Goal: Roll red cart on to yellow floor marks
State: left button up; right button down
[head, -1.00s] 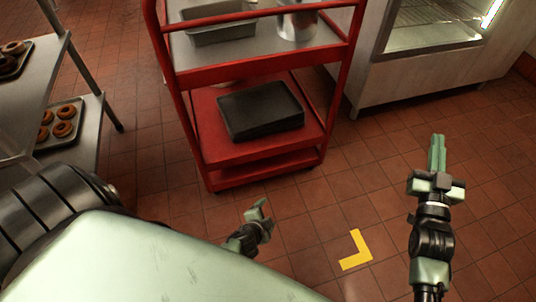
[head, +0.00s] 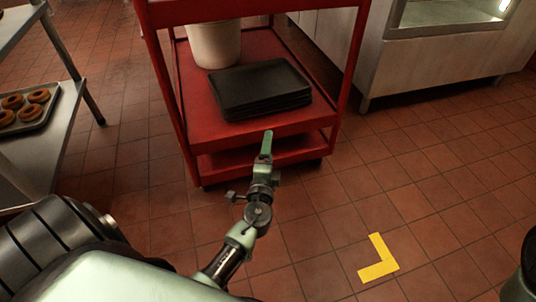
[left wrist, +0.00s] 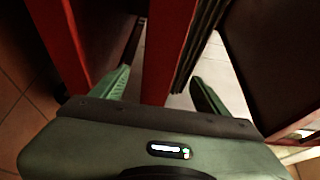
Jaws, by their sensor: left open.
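The red cart (head: 222,165) stands at the top middle of the head view, its upper part cut off. Its lower shelf carries a stack of black trays (head: 258,88) and a white bucket (head: 215,42). One yellow L-shaped floor mark (head: 378,270) lies on the tiles, in front and to the right of the cart. My left gripper (head: 265,145) is open in front of the cart's lower shelf edge. In the left wrist view, a red cart bar (left wrist: 165,45) appears between the open fingers (left wrist: 160,88); contact cannot be told. My right gripper is out of view.
A metal rack (head: 40,150) with a tray of doughnuts (head: 25,110) stands at the left. A metal display case (head: 430,60) stands at the back right. Tiled floor is clear around the yellow mark.

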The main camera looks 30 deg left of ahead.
pick_arm(q)
jog(key=shift+b+x, duration=0.65)
jog(key=shift+x, duration=3.25)
jog(key=shift+f, duration=0.1)
grip_shut()
